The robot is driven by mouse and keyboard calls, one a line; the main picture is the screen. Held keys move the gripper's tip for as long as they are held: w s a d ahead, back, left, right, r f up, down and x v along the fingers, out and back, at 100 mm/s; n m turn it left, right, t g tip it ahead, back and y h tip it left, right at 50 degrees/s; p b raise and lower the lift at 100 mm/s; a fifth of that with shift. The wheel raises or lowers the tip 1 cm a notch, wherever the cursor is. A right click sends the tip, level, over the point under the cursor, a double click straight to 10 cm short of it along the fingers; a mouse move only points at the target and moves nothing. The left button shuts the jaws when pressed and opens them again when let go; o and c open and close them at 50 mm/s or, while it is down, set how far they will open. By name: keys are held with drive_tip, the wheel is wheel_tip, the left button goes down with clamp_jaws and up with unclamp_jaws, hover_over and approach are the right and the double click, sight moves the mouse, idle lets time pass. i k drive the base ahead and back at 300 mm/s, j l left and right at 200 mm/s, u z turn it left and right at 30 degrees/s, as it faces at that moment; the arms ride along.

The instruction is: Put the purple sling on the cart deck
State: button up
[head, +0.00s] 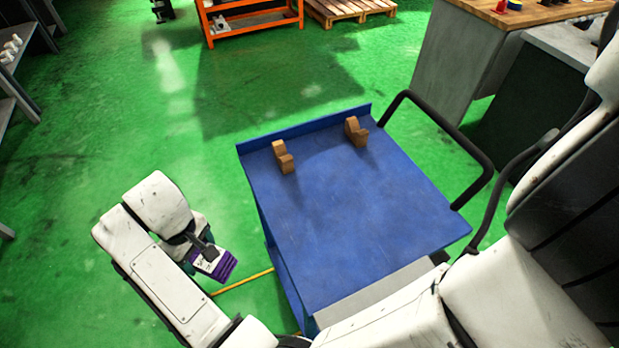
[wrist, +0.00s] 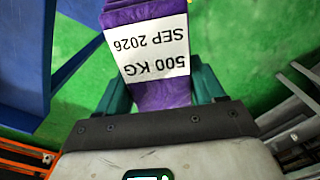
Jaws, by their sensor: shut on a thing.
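The purple sling (head: 222,267) is a folded purple bundle with a white label, held in my gripper (head: 204,262) to the left of the cart. In the wrist view the sling (wrist: 165,92) sits between the teal fingers of my gripper (wrist: 163,95). Its label reads "500 KG SEP 2026" upside down. My gripper is shut on it. The blue cart deck (head: 350,220) lies right of the sling in the head view. The sling is apart from the deck, out over the green floor. A blue part of the cart (wrist: 25,60) shows at the left of the wrist view.
Two wooden blocks (head: 283,157) (head: 356,131) stand near the deck's far edge, which has a raised lip. A black handle (head: 465,145) rises at the cart's right. The deck's middle is clear. A yellow floor line (head: 243,282) runs beside the cart. Workbenches (head: 470,55) stand at the upper right.

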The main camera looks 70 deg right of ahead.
sight(361, 209)
drive_tip(key=k+j+z, duration=0.15)
drive_tip(key=z, duration=0.25)
drive_tip(key=k+z, duration=0.55)
drive_tip(key=z, duration=0.25)
drive_tip(key=k+l, duration=0.1)
drive_tip(key=l+z, duration=0.1)
drive_tip(key=l, duration=0.2)
drive_tip(key=k, duration=0.05)
